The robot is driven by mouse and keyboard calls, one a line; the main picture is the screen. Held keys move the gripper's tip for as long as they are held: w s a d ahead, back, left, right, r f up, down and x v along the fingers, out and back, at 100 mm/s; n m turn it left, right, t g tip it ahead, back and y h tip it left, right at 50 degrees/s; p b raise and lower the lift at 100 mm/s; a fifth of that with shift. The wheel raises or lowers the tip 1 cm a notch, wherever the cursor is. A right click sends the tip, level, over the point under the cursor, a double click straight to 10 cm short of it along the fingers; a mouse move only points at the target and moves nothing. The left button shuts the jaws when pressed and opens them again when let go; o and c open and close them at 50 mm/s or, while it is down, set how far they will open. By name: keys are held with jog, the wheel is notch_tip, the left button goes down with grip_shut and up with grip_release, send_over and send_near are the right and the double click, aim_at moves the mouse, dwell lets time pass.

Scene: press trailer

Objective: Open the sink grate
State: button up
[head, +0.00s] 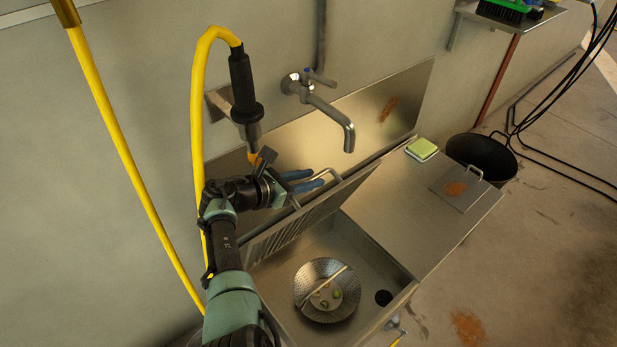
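The sink grate (312,216) is a slatted metal panel raised on edge and leaning steeply at the back left of the sink basin (351,241). Its bent metal handle (332,172) is at the grate's upper edge. My gripper (312,180) is at this handle, with its two blue fingers pointing right and a narrow gap between them. The fingers overlap the handle in the picture, and I cannot tell if they clamp it. The basin below is uncovered and holds a round perforated strainer (311,309) with a bar across it and green bits inside. A dark drain hole (383,298) is beside it.
A wall faucet (332,108) and a hanging black-handled sprayer (243,85) on a yellow hose are close above my gripper. A green sponge (422,149) lies on the counter (440,205) at right. A black bucket (481,157) stands beyond it.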

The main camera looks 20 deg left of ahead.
jog(key=shift+o, duration=0.7)
jog(key=shift+r, duration=0.1)
jog(key=p+v, duration=0.6)
jog(key=v, duration=0.7)
